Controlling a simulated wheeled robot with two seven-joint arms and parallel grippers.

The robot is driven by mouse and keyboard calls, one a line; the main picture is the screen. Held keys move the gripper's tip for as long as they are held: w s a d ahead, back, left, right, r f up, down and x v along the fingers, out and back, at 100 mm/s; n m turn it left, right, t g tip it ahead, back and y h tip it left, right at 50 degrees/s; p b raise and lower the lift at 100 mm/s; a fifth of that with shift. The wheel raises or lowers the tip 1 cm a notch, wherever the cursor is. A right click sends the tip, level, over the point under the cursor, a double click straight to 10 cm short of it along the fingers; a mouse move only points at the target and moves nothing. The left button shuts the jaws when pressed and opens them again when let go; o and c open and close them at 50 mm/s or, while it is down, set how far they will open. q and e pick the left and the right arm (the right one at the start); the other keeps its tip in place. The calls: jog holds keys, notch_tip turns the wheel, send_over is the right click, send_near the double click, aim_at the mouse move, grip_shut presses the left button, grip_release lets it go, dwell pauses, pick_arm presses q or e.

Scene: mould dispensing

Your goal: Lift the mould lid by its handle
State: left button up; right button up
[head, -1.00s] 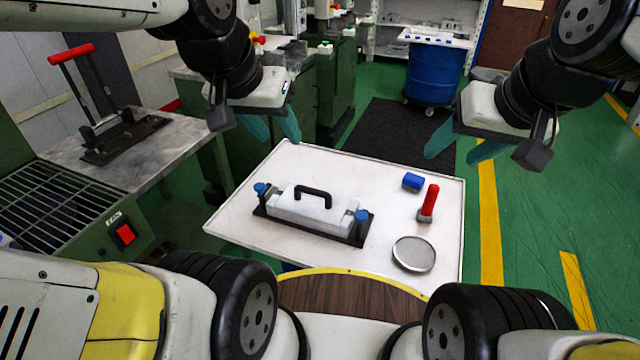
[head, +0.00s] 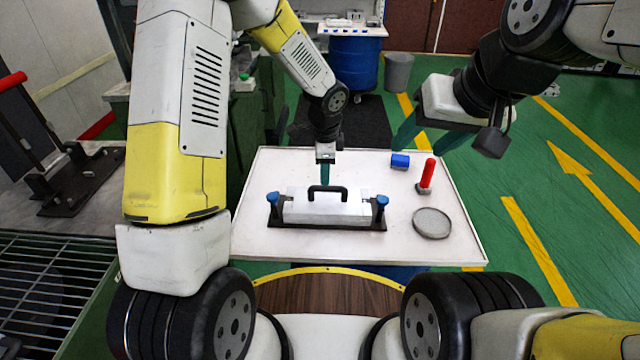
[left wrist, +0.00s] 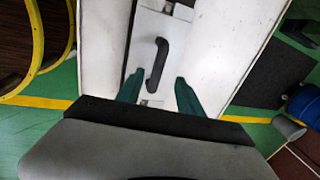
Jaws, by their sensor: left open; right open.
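The mould is a pale block with a black base plate (head: 290,225) on the white table. Its light lid (head: 345,207) carries a black arched handle (head: 327,188), and a blue-topped clamp stands at each end. My left gripper (head: 325,174) is behind and above the handle, fingers pointing down. In the left wrist view the handle (left wrist: 158,62) lies ahead of the open green fingers (left wrist: 155,88), roughly in line with the gap between them; the fingers look apart from it. My right gripper (head: 420,140) is open and empty, above the right back of the table.
A side bench with a lever device (head: 72,180) stands at left. A blue drum (head: 354,65) is behind.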

aim_at(328, 189)
pick_arm(q)
jog(key=shift+w+d+f+m, duration=0.1)
jog(key=shift+f+m, duration=0.05)
jog(key=shift+f, duration=0.35)
jog(key=shift+d+f+m, duration=0.1)
jog(key=shift+f+m, duration=0.05)
jog(key=shift+f, duration=0.35)
jog(key=x, duration=0.7)
jog(key=shift+d+f, duration=0.1)
jog(key=shift+d, duration=0.1)
grip_shut()
dwell(0.4)
